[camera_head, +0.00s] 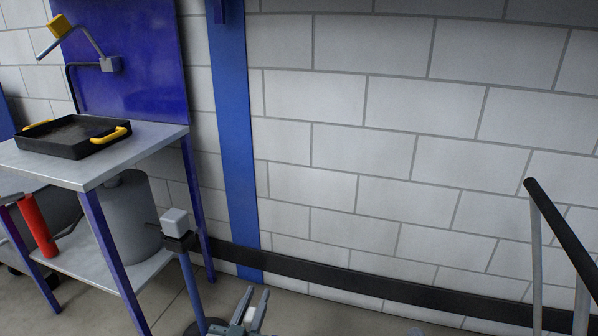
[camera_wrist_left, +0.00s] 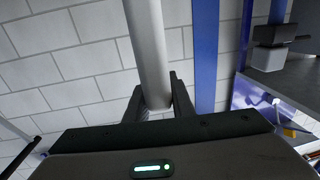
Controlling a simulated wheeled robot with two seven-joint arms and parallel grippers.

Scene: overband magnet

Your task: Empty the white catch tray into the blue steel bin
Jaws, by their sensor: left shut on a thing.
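My left gripper (camera_head: 253,307) is at the bottom of the head view, left of centre, with a small pale piece between its fingers. In the left wrist view its dark fingers (camera_wrist_left: 155,98) are shut around a pale grey round bar (camera_wrist_left: 148,50), which runs up out of the picture. I cannot tell what the bar belongs to. I cannot make out the white catch tray or the blue steel bin in either view. My right gripper is not in view.
A workbench (camera_head: 150,137) at the left bears a black tray with yellow handles (camera_head: 75,135). A grey canister (camera_head: 130,215) and a red cylinder (camera_head: 38,225) are below. A post with a pale box (camera_head: 175,222) stands nearby. A black-gripped rail (camera_head: 560,235) is at the right.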

